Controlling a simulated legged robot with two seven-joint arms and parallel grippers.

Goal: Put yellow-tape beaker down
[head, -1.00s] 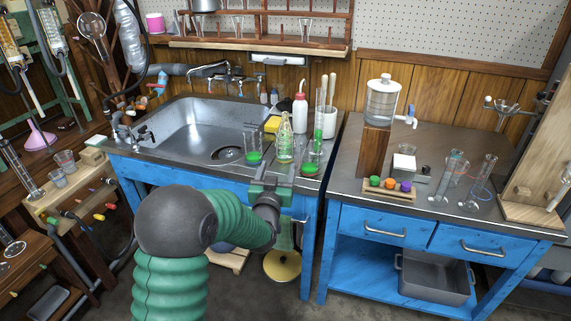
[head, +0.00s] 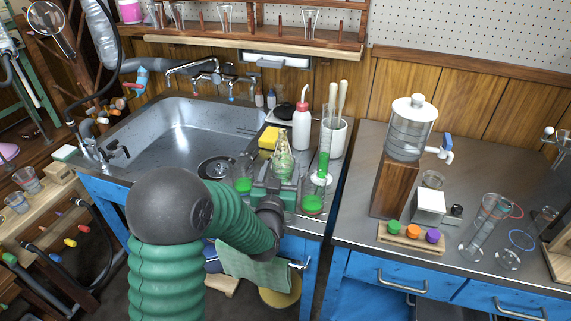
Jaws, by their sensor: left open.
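My left gripper (head: 276,188) is open at the front edge of the sink counter (head: 338,196), its arm coming up from the lower left. A glass beaker with green liquid (head: 243,183) stands just left of it. Another glass with green liquid (head: 312,203) stands just right of it. A clear, greenish glass flask (head: 283,160) shows directly behind the jaws, which hide its lower part. I cannot make out yellow tape on any of these vessels. Whether the jaws touch any glass is unclear. My right gripper is not in view.
A tall cylinder with green liquid (head: 324,155), a yellow sponge (head: 268,140) and a red-capped wash bottle (head: 302,128) crowd the counter behind. The sink (head: 165,150) lies left. The right bench (head: 370,170) holds a water dispenser (head: 410,130) and colored stoppers.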

